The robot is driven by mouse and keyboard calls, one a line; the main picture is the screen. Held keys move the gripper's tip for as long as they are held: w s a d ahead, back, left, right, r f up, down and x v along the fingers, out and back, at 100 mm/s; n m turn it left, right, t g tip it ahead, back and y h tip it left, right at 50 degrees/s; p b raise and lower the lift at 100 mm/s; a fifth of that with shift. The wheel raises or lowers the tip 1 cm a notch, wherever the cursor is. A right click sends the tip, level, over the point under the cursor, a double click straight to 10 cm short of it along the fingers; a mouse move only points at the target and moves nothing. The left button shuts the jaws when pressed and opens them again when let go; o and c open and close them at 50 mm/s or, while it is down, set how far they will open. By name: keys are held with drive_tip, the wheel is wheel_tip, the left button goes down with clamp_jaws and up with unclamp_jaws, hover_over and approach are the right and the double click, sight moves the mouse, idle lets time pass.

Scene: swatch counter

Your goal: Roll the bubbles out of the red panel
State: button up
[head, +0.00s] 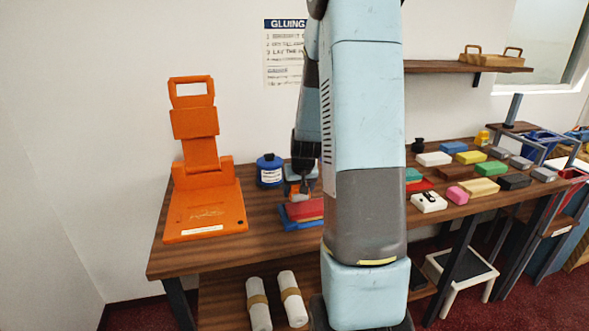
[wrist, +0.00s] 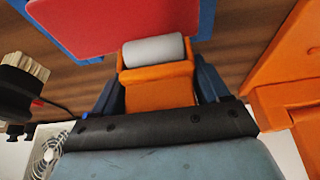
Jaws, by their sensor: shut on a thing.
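The red panel (head: 306,207) lies on a blue board (head: 303,225) on the wooden counter, partly hidden behind my arm in the head view. In the wrist view the red panel (wrist: 115,22) fills the top, with no bubbles that I can make out. My gripper (wrist: 160,92) is shut on the orange handle (wrist: 158,94) of a roller. The roller's grey cylinder (wrist: 154,51) overlaps the panel's near edge in the wrist view. I cannot tell whether it touches the panel. My gripper (head: 300,188) is over the panel in the head view.
An orange press-like stand (head: 205,205) is to the left. A blue pot (head: 270,170) stands behind the panel. A brush (wrist: 27,66) shows at the wrist view's left. Several coloured blocks (head: 479,187) cover the counter's right part. White rolls (head: 258,303) lie below.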

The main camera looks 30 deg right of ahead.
drive_tip(key=shift+a+r, duration=0.25)
drive_tip(key=shift+r, duration=0.25)
drive_tip(key=shift+a+r, duration=0.2)
drive_tip(key=shift+r, duration=0.3)
drive_tip(key=shift+w+a+r, duration=0.1)
drive_tip(key=shift+w+r, duration=0.05)
drive_tip(key=shift+r, duration=0.05)
drive_tip(key=shift+a+r, duration=0.15)
drive_tip(key=shift+r, duration=2.3)
